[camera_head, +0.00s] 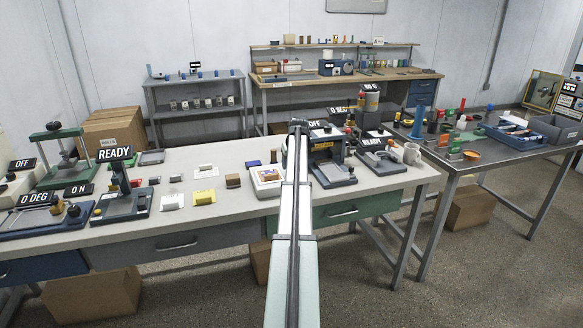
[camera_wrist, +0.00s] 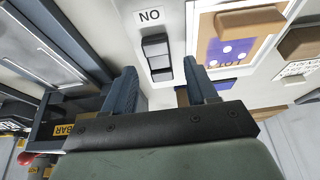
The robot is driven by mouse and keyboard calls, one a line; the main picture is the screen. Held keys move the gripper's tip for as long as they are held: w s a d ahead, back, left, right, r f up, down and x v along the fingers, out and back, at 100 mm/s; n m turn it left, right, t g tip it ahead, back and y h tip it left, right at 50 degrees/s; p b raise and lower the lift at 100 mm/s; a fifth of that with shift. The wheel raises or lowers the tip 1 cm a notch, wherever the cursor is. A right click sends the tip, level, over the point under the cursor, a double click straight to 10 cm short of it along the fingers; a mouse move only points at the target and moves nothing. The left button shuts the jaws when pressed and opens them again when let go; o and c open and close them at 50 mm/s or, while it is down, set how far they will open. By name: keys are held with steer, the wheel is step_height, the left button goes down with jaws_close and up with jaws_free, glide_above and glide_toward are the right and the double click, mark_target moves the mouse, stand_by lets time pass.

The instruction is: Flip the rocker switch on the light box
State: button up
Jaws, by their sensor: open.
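The light box is a white box, seen in the wrist view (camera_wrist: 176,20) with a tan-framed panel and a purple piece with white dots on it. In the head view a small white box (camera_head: 258,187) left of my arm looks like the same one. The black rocker switch (camera_wrist: 156,55) is on the white face, with a label reading as "NO", likely "ON" upside down, beside it. My gripper (camera_wrist: 160,76) is open, its two blue-grey fingers on either side of the switch in the picture. Contact cannot be told. In the head view my arm hides the gripper.
A dark device (camera_head: 333,160) with a label stands just right of my arm on the pale bench (camera_head: 225,205). Small blocks (camera_head: 233,181) lie left of the box.

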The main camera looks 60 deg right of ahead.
steer(key=shift+x, duration=1.05)
